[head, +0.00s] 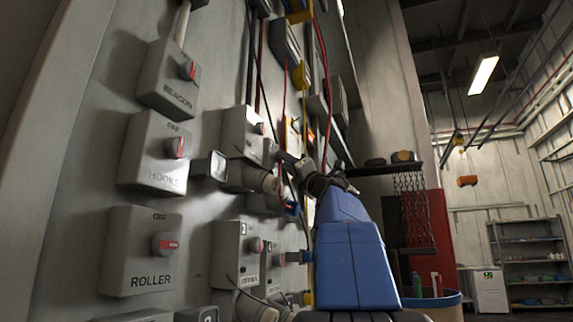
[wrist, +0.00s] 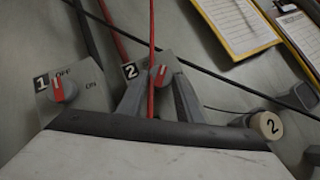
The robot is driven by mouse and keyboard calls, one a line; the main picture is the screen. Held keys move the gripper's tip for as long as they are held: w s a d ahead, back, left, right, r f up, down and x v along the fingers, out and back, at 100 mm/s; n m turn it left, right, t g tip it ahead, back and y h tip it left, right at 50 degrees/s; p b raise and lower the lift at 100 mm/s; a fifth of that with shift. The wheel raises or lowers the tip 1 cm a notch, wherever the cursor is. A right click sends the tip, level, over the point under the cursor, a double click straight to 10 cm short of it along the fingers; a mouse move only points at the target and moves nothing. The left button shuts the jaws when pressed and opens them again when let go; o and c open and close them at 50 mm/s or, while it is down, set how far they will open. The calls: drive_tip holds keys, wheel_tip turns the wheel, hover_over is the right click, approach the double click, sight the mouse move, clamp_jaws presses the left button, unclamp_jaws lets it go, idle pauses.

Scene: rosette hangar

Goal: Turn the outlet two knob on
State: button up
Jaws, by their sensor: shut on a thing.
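The outlet two knob (wrist: 159,77) is a grey dial with a red pointer on a grey box labelled 2 in the wrist view. Its pointer is close to upright in the picture, leaning slightly right. My gripper (wrist: 165,90) has its two grey fingers on either side of this knob and is shut on it. A red cable crosses in front of the box, and the box's own OFF and ON marks cannot be read. In the head view my gripper (head: 322,180) is at the wall panel, and the knob there is hidden or too small to tell.
The outlet one knob (wrist: 62,89), with OFF and ON marks, is close at left. A round plug marked 2 (wrist: 267,125) sticks out at right. Cables hang around the boxes. The ROLLER switch (head: 140,250) is on the wall at left; the hangar floor side at right looks open.

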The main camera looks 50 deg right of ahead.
drive_tip(key=shift+s+a+r+m+g+h, duration=0.2)
drive_tip(key=shift+m+g+h, duration=0.8)
drive_tip(key=shift+m, duration=0.85)
drive_tip(key=shift+w+a+r+m+g+h, duration=0.1)
drive_tip(key=shift+r+m+g+h, duration=0.2)
drive_tip(key=shift+m+g+h, duration=0.9)
drive_tip(key=shift+s+a+r+m+g+h, duration=0.15)
drive_tip(key=shift+r+m+g+h, duration=0.2)
drive_tip(key=shift+m+g, duration=1.55)
drive_tip(key=shift+m+t, duration=0.4)
drive_tip(key=shift+m, duration=0.55)
drive_tip(key=o, duration=1)
drive_tip(key=shift+w, duration=0.1)
drive_tip(key=shift+o, duration=0.2)
drive_tip(key=v, duration=1.7)
drive_tip(key=shift+a+f, duration=0.1)
drive_tip(key=shift+a, duration=0.05)
